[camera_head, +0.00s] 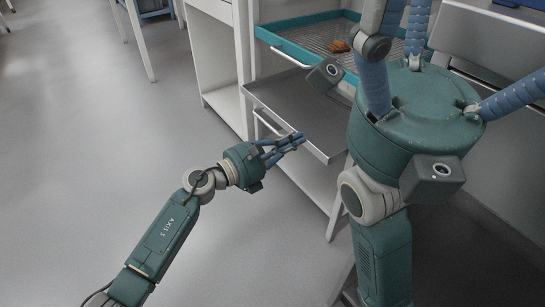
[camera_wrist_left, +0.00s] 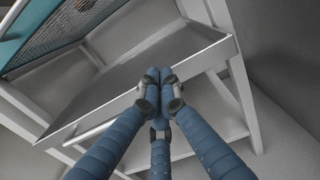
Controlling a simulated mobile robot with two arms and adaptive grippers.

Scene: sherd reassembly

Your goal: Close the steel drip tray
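The steel drip tray (camera_head: 300,98) is a shallow grey pan that juts out from its frame below a teal-rimmed mesh tray. It has a bar handle (camera_head: 268,123) along its front, which also shows in the left wrist view (camera_wrist_left: 92,132). My left gripper (camera_head: 301,139) has its blue fingers closed together at the tray's front edge, to the right of the handle. In the left wrist view, the fingertips (camera_wrist_left: 160,76) overlap the front rim; contact is unclear. My right gripper (camera_head: 425,45) is large in the foreground, fingers spread, its tips partly out of frame.
The teal-rimmed mesh tray (camera_head: 300,48) sits above, with a brown sherd (camera_head: 339,46) on it. A white cabinet (camera_head: 216,60) stands to the left, and a lower white shelf (camera_head: 312,180) lies below. The floor (camera_head: 80,120) at left is clear.

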